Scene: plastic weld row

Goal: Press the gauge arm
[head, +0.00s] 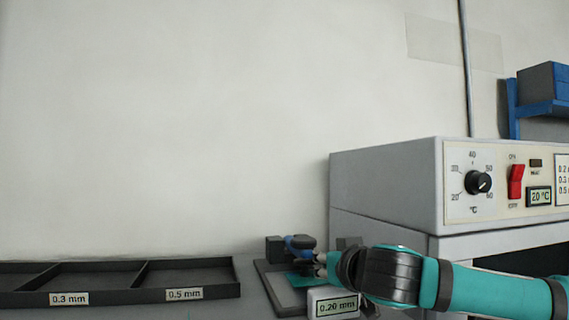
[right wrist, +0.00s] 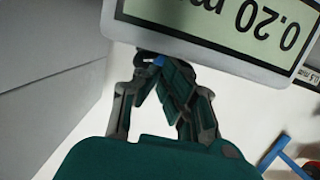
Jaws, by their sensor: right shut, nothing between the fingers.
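The thickness gauge shows a white display (head: 337,307) reading 0.20 mm at the bottom of the head view. Its dark arm with a blue part (head: 299,243) stands just behind the display. My right gripper (head: 319,265) reaches in from the right, beside the arm and above the display. Whether it touches the arm, I cannot tell. In the right wrist view, the fingers (right wrist: 160,75) are shut and empty, below the upside-down display (right wrist: 215,28). A small blue bit (right wrist: 158,61) shows at the fingertips, mostly hidden. My left gripper is not in view.
A dark divided tray (head: 135,296) labelled 0.3 mm and 0.5 mm lies at the left. A grey oven (head: 385,190) with a dial and red switch (head: 516,181) stands at the right, close behind my right arm. A blue shelf (head: 545,109) is at the far right.

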